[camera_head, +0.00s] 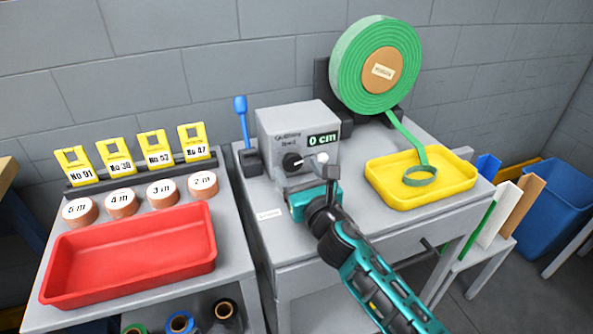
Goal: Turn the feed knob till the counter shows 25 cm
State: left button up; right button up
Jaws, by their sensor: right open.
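The grey feed machine (270,125) stands on the right-hand bench against the wall. Its counter (323,140) reads 0 cm in green. The black feed knob (291,161), with a white pointer, is on the machine's front face under small lettering. A large green roll (352,66) stands behind on the right; its strip runs down to a curl in a yellow tray (400,197). My right gripper (298,182) is open at the machine's front, just below the knob; whether it touches the knob I cannot tell. My left gripper is out of view.
A blue-handled tool (241,118) sits in a holder left of the machine. The left bench carries a red tray (125,258), several labelled rolls and yellow tags. A blue bin (558,205) stands far right.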

jog(key=shift+x, duration=0.85)
jog(key=c, duration=1)
